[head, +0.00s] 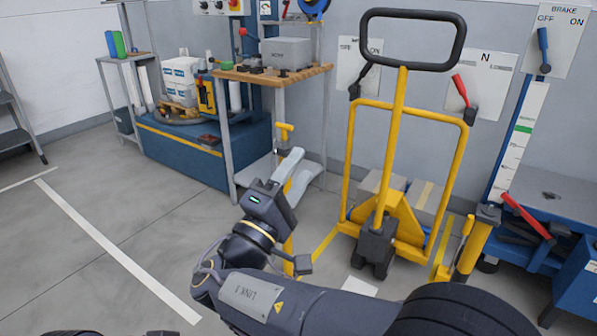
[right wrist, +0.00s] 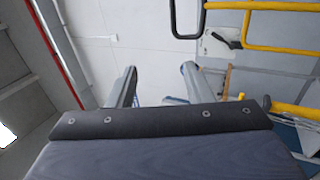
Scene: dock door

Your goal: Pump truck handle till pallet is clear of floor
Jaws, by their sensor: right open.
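The yellow pallet truck (head: 398,215) stands right of centre in the head view. Its black loop handle (head: 458,45) is upright on a yellow shaft; part of the loop also shows at the top of the right wrist view (right wrist: 173,18). My right gripper (head: 293,163) is open and empty, left of the truck and well below the loop, touching nothing I can see. Its two fingers (right wrist: 160,85) are spread apart in the right wrist view. Grey load pieces (head: 372,184) show behind the truck frame. The pallet's underside and floor gap are hidden. My left gripper is not in view.
A yellow post (head: 285,133) stands behind my right gripper. A wood-topped bench (head: 270,76) and a blue platform (head: 180,150) are at left. A blue bench (head: 550,210) with a red lever is at right.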

